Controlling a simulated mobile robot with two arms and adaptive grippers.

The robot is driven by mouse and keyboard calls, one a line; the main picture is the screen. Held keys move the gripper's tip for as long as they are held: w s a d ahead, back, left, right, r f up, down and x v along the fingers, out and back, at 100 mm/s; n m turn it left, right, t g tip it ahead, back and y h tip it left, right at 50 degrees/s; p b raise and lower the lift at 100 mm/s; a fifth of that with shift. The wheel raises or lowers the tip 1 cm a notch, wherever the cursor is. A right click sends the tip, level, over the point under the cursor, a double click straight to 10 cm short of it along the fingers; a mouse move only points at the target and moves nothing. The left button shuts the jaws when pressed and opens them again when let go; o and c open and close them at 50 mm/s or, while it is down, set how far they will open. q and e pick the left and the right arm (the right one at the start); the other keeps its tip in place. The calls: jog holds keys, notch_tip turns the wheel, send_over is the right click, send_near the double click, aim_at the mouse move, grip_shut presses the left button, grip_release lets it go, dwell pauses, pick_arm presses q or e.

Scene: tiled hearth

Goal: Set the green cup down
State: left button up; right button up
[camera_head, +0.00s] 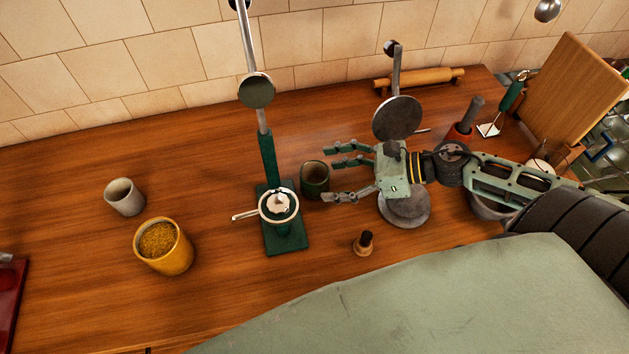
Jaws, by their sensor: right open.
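The dark green cup (314,183) stands upright on the wooden counter (215,290), close to the right side of a green lever press (270,190). My right gripper (333,171) reaches in from the right with its fingers spread. The fingertips are just right of the cup, and no finger is seen closed on it. I cannot tell whether a fingertip touches it. My left gripper is out of view.
A grey cup (125,197) and a yellow pot of grains (163,246) stand at left. A grey stand with a round disc (397,118) rises behind my gripper. A small tamper (363,244) is in front. A rolling pin (420,78) lies at the back. The left counter has free room.

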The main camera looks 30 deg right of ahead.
aim_at(314, 178)
jog(key=shift+w+a+p, duration=0.35)
jog(key=shift+w+a, duration=0.05)
jog(key=shift+a, duration=0.05)
jog(key=p+x, duration=0.1)
jog(key=x, duration=0.2)
jog(key=shift+w+a+f, duration=0.25)
jog(key=shift+a+f, duration=0.1)
jog(key=shift+a, duration=0.05)
jog(key=shift+c, duration=0.4)
jog(key=shift+s, duration=0.1)
jog(key=c, duration=1.4)
